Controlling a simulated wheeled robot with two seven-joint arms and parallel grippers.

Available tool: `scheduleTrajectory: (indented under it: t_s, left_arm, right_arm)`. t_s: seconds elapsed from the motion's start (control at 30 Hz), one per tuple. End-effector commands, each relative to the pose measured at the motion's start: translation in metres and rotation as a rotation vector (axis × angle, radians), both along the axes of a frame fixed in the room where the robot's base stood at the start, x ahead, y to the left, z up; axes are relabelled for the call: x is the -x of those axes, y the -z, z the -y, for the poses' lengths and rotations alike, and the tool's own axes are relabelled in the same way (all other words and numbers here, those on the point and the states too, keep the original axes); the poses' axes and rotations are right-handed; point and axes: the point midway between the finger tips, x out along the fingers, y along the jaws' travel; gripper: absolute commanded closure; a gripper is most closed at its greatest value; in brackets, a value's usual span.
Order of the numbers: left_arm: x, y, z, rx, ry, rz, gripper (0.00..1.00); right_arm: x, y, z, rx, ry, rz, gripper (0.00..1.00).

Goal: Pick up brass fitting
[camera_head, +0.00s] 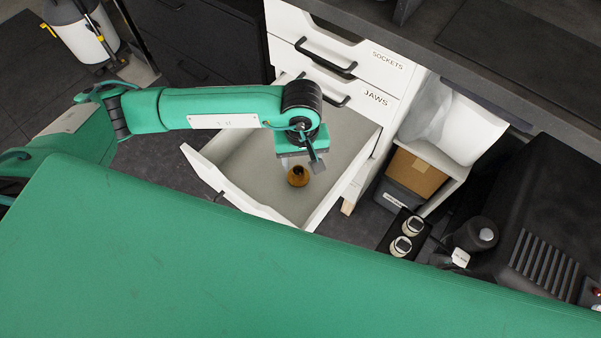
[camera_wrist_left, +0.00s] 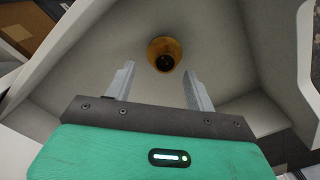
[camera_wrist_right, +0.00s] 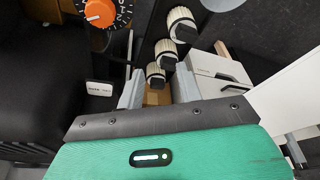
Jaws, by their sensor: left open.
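The brass fitting (camera_head: 298,176) is a small round brown-gold piece with a dark hole. It rests on the floor of the open white drawer (camera_head: 237,192). In the left wrist view the fitting (camera_wrist_left: 164,54) lies beyond the fingertips, roughly between their lines. My left gripper (camera_head: 300,165) hangs over the drawer close to the fitting. Its fingers (camera_wrist_left: 158,82) are apart with nothing between them. My right gripper (camera_wrist_right: 158,88) shows only in its own wrist view, with its fingers apart; it is away from the drawer's fitting.
Closed drawers labelled SOCKETS (camera_head: 340,50) and JAWS (camera_head: 372,98) sit above the open one. The open drawer's walls surround the fitting. To the right are a shelf with a cardboard box (camera_head: 415,174), a white bin (camera_head: 465,130) and a black machine (camera_head: 540,220).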

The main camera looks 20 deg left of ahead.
Motion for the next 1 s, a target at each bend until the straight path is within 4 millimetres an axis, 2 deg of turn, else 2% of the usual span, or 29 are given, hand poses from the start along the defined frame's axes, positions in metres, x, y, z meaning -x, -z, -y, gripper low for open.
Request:
scheduleTrajectory:
  t_s: [0.1,0.37,0.63,0.9,1.0]
  left_arm:
    - [0.000,0.016,0.000,0.000,0.000,-0.001,0.45]
    - [0.001,0.031,-0.002,0.000,0.000,-0.001,0.45]
    - [0.002,0.070,-0.008,-0.001,0.000,-0.003,0.45]
    - [0.001,0.075,-0.007,0.001,0.001,0.000,0.45]
    - [0.001,0.075,-0.007,0.001,0.001,0.000,0.64]
  right_arm:
    - [0.001,-0.002,0.000,0.000,0.000,0.002,0.64]
    - [0.001,-0.003,0.000,0.000,0.000,0.003,0.64]
    - [0.002,-0.002,0.001,0.001,-0.001,0.001,0.64]
    - [0.001,-0.010,0.001,-0.001,0.000,0.013,0.64]
    - [0.001,-0.009,0.001,-0.001,0.000,0.012,0.64]
